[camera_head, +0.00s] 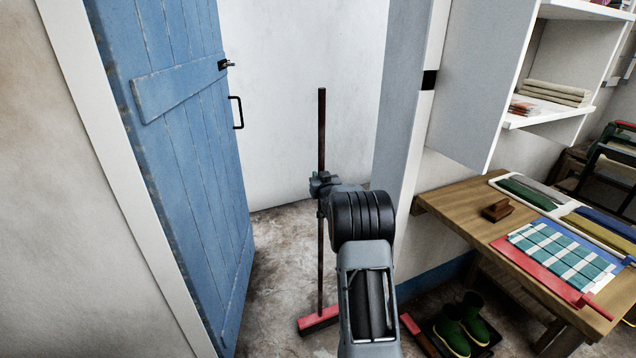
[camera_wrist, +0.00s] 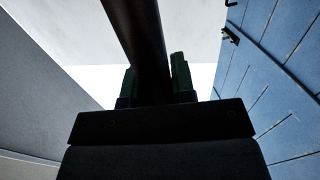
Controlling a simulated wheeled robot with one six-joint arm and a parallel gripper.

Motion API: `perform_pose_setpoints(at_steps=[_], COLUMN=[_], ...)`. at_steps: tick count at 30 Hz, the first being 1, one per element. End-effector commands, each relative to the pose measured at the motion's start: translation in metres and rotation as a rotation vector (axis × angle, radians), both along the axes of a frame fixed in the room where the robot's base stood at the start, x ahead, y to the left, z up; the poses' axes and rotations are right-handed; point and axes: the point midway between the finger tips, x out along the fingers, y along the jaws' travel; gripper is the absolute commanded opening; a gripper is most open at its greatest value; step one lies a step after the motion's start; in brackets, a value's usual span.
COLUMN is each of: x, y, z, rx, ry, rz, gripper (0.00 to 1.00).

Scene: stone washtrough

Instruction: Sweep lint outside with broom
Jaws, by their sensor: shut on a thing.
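The broom (camera_head: 321,135) stands about upright in front of me, with a thin dark brown handle and a red head (camera_head: 318,320) low at the floor. My gripper (camera_head: 322,186) is shut around the handle about midway up. In the wrist view the dark handle (camera_wrist: 137,35) runs up between the two fingers of my gripper (camera_wrist: 153,85). Part of the broom head is hidden behind my arm, and I cannot tell whether it touches the floor. I cannot make out any lint on the floor (camera_head: 275,270).
A blue plank door (camera_head: 190,170) with a black handle stands open at left, a pale wall behind. At right, a wooden table (camera_head: 450,205) holds folded cloths and a brown brush (camera_head: 497,210). Green boots (camera_head: 462,325) stand below it.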

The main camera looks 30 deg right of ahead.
Motion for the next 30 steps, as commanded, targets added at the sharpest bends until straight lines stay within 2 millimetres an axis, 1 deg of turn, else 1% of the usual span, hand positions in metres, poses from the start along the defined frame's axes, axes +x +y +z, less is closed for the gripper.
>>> perform_pose_setpoints(at_steps=[12, 17, 23, 30], x=[0.002, 0.002, 0.002, 0.002], y=[0.0, 0.0, 0.0, 0.0], z=[0.003, 0.008, 0.024, 0.048], rx=[-0.002, -0.003, -0.004, -0.003], ry=[-0.005, -0.006, -0.006, -0.007], rz=[0.0, 0.0, 0.0, 0.001], gripper=[0.0, 0.0, 0.0, 0.0])
